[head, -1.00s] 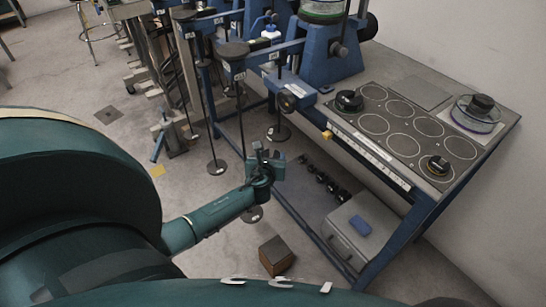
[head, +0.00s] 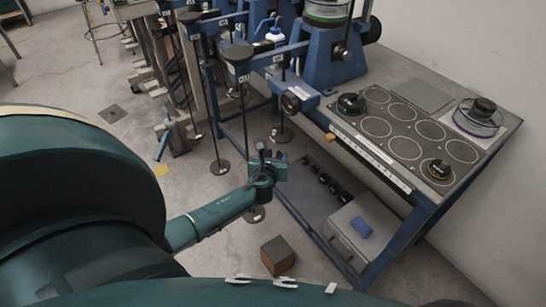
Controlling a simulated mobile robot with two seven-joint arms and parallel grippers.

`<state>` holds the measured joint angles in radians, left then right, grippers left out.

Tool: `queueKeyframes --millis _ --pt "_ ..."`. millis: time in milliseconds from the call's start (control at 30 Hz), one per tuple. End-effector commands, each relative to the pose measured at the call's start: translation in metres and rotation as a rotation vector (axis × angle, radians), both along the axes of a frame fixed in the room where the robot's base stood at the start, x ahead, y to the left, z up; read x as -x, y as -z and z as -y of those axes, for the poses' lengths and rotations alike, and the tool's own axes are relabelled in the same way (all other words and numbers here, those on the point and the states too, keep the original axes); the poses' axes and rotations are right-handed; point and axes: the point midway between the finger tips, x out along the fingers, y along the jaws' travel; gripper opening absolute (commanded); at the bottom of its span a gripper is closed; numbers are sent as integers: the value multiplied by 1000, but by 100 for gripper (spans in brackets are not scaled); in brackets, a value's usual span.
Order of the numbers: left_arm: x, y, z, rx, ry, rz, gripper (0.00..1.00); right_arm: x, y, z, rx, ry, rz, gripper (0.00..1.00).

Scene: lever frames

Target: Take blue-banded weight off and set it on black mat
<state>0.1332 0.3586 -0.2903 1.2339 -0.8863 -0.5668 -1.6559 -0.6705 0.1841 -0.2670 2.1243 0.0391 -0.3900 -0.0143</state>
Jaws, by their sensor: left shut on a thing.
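My left gripper (head: 267,162) is beside the long hanger that drops from a blue lever arm (head: 237,54), a little above the hanger's round base plate (head: 256,214). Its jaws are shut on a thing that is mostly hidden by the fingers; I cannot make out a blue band. The black mat (head: 404,147) with printed circles lies on the bench top at the right. A black weight (head: 351,104) and a yellow-banded black weight (head: 439,169) stand on it. My right gripper is not in view.
A glass dish with a dark weight (head: 484,107) stands at the bench's far right. Several small dark weights (head: 325,179) line the lower shelf, beside a grey box (head: 350,240) with a blue sponge (head: 362,228). A brown block (head: 277,255) is on the floor. Other hangers stand to the left.

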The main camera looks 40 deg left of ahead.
Motion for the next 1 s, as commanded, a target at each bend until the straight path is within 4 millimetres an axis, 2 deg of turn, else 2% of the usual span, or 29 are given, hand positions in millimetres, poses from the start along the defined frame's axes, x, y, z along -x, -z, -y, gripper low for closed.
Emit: queueKeyframes --millis 1000 --pt "41 -2 20 0 1 2 25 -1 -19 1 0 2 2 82"
